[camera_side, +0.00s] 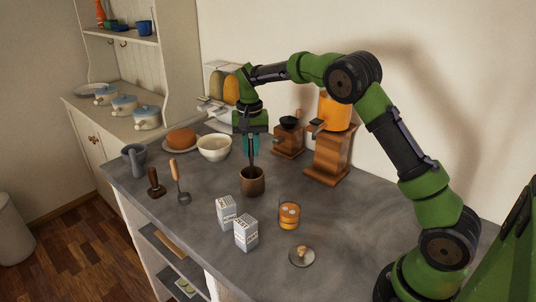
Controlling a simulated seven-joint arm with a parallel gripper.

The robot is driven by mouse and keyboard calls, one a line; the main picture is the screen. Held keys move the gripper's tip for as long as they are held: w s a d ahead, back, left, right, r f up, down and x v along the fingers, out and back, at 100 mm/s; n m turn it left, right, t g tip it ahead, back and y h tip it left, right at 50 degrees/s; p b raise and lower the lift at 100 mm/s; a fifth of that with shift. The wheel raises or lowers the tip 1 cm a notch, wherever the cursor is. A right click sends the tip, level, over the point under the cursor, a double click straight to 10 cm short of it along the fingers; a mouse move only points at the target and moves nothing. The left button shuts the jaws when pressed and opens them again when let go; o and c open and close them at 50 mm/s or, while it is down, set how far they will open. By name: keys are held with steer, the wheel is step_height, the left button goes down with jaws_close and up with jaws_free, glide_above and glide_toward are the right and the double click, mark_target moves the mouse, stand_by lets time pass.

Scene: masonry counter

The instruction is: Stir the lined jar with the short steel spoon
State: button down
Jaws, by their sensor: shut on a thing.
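A brown jar (252,184) stands upright on the grey counter near its middle, its dark mouth facing up. I cannot make out its lines at this size. My gripper (252,152) points straight down just above the jar, its fingers shut on a thin, dark upright piece, taken to be the short steel spoon. The lower end of the spoon is hidden by the fingers and the jar, so I cannot tell how deep it reaches or whether it touches the wall.
Two cartons (246,233) and a glass of orange drink (289,219) stand in front of the jar. A white bowl (214,150) is behind left, wooden grinders (330,155) behind right. A wooden-handled utensil (175,172) lies left. A small dish (301,259) is front right.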

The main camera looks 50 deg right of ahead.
step_height(320, 180, up, 9)
steer(key=shift+a+r, duration=0.1)
steer(key=s+a+r, duration=0.2)
steer(key=s, duration=0.6)
steer(key=s+a+r, duration=0.1)
steer(key=s+r, duration=0.1)
steer(key=s, duration=0.6)
step_height(320, 180, down, 14)
steer(key=g, duration=0.1)
steer(key=shift+y, duration=0.3)
steer(key=shift+a, duration=0.1)
stand_by(0.4)
steer(key=shift+a, duration=0.1)
